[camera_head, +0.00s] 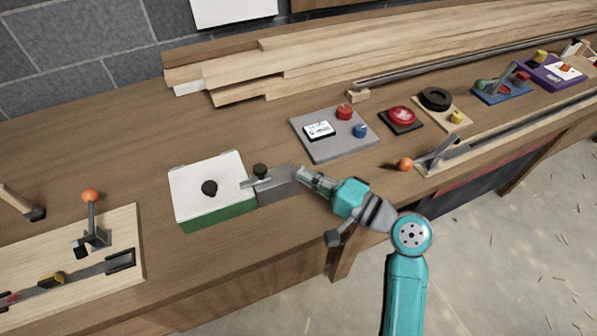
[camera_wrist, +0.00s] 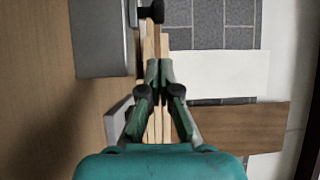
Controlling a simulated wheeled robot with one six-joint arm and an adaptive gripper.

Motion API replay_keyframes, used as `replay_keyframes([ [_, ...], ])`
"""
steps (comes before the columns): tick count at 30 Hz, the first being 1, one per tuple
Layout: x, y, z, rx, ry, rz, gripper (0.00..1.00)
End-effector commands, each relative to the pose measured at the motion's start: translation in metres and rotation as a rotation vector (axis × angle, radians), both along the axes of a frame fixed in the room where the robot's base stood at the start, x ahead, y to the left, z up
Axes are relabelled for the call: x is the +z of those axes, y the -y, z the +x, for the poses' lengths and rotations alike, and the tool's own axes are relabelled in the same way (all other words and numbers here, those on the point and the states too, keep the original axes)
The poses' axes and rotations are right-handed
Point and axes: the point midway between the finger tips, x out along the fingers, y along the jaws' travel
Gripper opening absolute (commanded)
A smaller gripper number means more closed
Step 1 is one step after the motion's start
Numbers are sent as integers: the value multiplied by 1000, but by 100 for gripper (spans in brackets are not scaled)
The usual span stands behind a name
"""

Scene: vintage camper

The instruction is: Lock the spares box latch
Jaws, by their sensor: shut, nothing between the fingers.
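The spares box seems to be the green box with a white lid (camera_head: 205,172) and a black knob (camera_head: 209,188) on top; the lid lies closed. At its right side is a grey block (camera_head: 280,184) bearing a flat latch bar (camera_head: 250,183) with a black knob (camera_head: 260,170). The bar points left toward the lid's right edge; whether it overlaps the lid, I cannot tell. My gripper (camera_head: 302,175) is shut and empty, just right of the grey block. In the wrist view my gripper (camera_wrist: 159,66) has its fingertips together, below a dark knob (camera_wrist: 152,11) beside a grey block (camera_wrist: 102,42).
A grey panel (camera_head: 305,121) with red and blue knobs stands behind to the right. A red button (camera_head: 402,116) and a lever with an orange ball (camera_head: 404,164) are farther right. A board with another orange-ball lever (camera_head: 91,196) lies left. Planks (camera_head: 350,65) line the wall.

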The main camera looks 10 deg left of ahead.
Motion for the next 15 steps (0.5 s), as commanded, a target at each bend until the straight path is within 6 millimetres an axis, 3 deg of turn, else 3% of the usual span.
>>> replay_keyframes([
  [9,0,49,-20,-4,0,0,0],
  [15,0,65,-28,-2,0,0,0],
])
